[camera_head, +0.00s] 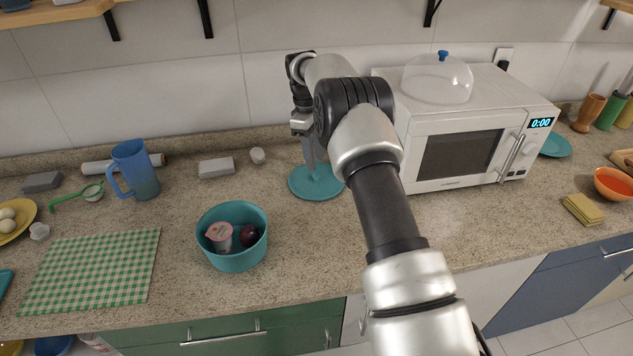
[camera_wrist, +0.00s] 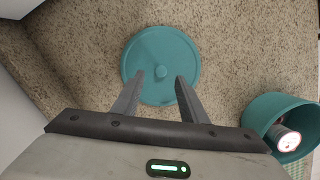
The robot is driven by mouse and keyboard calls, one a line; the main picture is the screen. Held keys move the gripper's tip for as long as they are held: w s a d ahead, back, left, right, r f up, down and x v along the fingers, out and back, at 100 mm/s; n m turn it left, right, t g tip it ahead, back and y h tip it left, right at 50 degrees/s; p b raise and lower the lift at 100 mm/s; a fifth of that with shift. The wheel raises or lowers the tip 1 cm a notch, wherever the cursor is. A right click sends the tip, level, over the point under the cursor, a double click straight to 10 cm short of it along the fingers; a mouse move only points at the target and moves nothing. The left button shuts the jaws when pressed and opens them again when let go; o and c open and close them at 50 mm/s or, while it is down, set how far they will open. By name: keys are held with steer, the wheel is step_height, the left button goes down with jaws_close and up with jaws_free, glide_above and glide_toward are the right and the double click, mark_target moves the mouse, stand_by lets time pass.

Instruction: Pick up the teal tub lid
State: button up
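The teal tub lid (camera_head: 316,186) lies flat on the counter, left of the microwave. It is a round disc with a small knob in the middle, seen whole but for its near edge in the wrist view (camera_wrist: 162,52). My gripper (camera_head: 312,165) points down over the lid. In the wrist view, its two fingers (camera_wrist: 161,80) are spread apart with nothing between their tips, and the knob shows just beyond them. I cannot tell the exact height of the tips above the lid. The teal tub (camera_head: 233,262) stands in front and to the left, holding a cup and a dark round fruit.
The white microwave (camera_head: 462,128) stands close to the right of the lid, with a glass dome (camera_head: 438,80) on top. A small white block (camera_head: 216,167), a blue pitcher (camera_head: 134,170) and a green checked cloth (camera_head: 92,270) are to the left. Counter around the lid is clear.

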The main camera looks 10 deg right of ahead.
mark_target(316, 175)
steer(key=shift+s+d+f, duration=0.1)
steer(key=shift+f, duration=1.25)
steer(key=shift+s+f, duration=0.1)
steer(key=shift+f, duration=1.2)
jaws_close()
